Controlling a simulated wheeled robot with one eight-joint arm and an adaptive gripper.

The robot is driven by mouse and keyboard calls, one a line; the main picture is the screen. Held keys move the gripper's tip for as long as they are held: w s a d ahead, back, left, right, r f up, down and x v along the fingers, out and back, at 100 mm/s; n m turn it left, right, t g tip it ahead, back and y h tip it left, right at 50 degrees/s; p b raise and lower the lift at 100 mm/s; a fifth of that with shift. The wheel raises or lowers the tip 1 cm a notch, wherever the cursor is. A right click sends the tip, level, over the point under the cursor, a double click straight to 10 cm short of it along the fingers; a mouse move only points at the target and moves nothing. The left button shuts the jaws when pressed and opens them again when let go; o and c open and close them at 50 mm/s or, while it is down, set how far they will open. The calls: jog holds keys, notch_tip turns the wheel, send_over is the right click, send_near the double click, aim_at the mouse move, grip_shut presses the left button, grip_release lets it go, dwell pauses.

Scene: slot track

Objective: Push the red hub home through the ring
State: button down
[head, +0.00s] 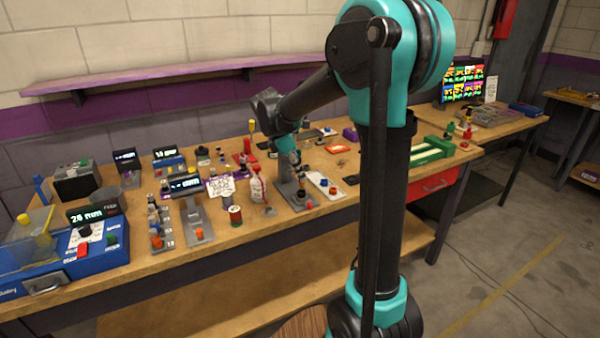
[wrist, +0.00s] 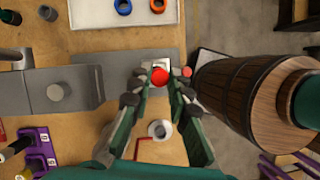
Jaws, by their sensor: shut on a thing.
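The red hub (wrist: 160,76) shows between the fingertips of my gripper (wrist: 160,84), which is shut on it. It is over the near end of a grey track plate (wrist: 112,72). A pale square piece (wrist: 158,64) shows right beside the hub; I cannot tell whether the hub is inside a ring there. A small red part (wrist: 187,71) is just past the plate's near end. In the head view my gripper (head: 297,172) reaches down over the grey plate (head: 287,190), and the hub is hard to make out there.
A white tray (wrist: 95,14) with a blue ring (wrist: 123,6) and an orange ring (wrist: 158,5) lies beside the plate. A grey block with a round knob (wrist: 57,91) stands at the far end.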

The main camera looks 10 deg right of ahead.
jog(key=shift+f, duration=2)
jog(key=c, duration=1.3)
grip_release()
jog(key=shift+c, duration=0.2)
jog(key=v, duration=1.2)
jog(key=s+d+f+m+t+y, duration=0.2)
jog(key=s+d+f+m, duration=0.2)
jog(key=s+f+m, duration=0.5)
jog(key=s+d+f+m+t+y, duration=0.2)
jog(key=s+d+f+m, duration=0.3)
jog(key=s+f+m, duration=0.4)
jog(key=s+f, duration=0.2)
jog(key=s, duration=0.1)
jog(key=shift+s+m+y, duration=0.3)
jog(key=shift+s, duration=0.1)
